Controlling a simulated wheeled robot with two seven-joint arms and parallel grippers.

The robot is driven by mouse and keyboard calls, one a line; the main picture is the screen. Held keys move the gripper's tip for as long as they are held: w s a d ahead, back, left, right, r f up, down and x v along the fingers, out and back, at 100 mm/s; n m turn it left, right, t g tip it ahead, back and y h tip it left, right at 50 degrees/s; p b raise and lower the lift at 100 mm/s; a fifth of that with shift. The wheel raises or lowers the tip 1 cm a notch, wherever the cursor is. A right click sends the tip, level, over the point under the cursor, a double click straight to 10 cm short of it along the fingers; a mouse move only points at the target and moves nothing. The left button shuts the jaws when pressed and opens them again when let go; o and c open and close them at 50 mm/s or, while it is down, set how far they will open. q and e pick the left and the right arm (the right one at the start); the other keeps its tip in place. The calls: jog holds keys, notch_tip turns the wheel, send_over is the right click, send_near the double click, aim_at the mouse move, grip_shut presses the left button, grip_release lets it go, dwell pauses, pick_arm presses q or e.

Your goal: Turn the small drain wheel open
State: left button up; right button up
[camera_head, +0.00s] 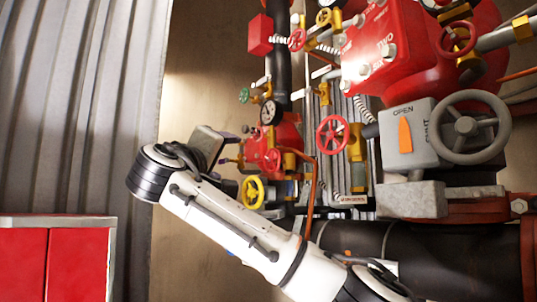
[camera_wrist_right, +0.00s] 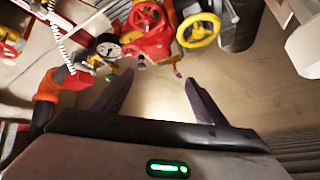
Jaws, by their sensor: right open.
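Several small handwheels show, and I cannot tell for certain which is the drain wheel. A yellow wheel (camera_head: 252,192) sits low on the riser, right of my right gripper (camera_head: 232,150) in the head view. It also shows in the right wrist view (camera_wrist_right: 198,30), beyond the right fingertip. A small red wheel (camera_head: 272,160) is on the red valve body just above it, and shows in the wrist view (camera_wrist_right: 147,17). My right gripper is open and empty, its fingers (camera_wrist_right: 158,78) apart from both wheels. My left gripper is out of view.
A pressure gauge (camera_head: 270,112) and a green wheel (camera_head: 244,95) sit above. A red cabinet (camera_head: 78,262) is at lower left. Bare wall shows behind my gripper.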

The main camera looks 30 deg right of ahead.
aim_at(270, 161)
jog(key=s+d+f+m+g+h, duration=0.1)
jog(key=s+d+m+g+h, duration=0.3)
jog(key=g, duration=0.3)
jog(key=p+x, duration=0.4)
jog(key=x, duration=0.4)
jog(key=shift+w, duration=0.1)
jog(key=shift+w+d, duration=0.3)
jog(key=shift+d, duration=0.3)
jog(key=c, duration=1)
jog(key=shift+c, duration=0.2)
